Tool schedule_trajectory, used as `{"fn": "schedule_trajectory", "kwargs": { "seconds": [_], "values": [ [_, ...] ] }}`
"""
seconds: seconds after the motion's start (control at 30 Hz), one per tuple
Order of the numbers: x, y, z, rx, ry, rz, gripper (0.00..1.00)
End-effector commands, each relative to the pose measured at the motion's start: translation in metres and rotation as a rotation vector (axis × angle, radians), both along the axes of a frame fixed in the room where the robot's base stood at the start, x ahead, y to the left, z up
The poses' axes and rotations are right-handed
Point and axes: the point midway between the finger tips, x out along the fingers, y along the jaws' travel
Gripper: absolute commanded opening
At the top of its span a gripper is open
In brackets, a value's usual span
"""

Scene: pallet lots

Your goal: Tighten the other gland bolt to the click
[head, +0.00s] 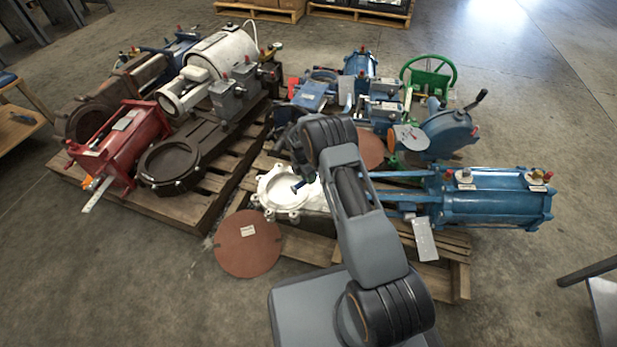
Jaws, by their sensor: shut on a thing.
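A white valve body (275,192) with a round opening and lugs lies on the right pallet. Blue rods (400,174) run from behind my arm, on the valve's side, to a blue cylinder (490,195). My gripper (304,176) is small and dark here, partly behind my own arm, above the valve body. It is shut on a small dark-blue thing (299,187), seemingly a tool; its lower end is close to the valve, but contact is unclear. I cannot make out the gland bolts; my forearm covers that part of the valve.
A brown disc (247,245) with a label leans at the pallet's front. The left pallet (205,213) bears a red actuator (125,145) and dark valves. More blue valves (445,132) and a green handwheel (428,75) stand behind. The floor in front left is clear.

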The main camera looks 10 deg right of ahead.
Motion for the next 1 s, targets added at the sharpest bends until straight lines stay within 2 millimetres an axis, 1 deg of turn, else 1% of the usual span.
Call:
{"fn": "schedule_trajectory", "kwargs": {
  "seconds": [0.53,1.0],
  "values": [
    [0.001,0.0,0.003,0.0,-0.001,0.0,0.0],
    [0.001,0.002,0.026,0.0,-0.002,0.0,0.0]
  ]
}}
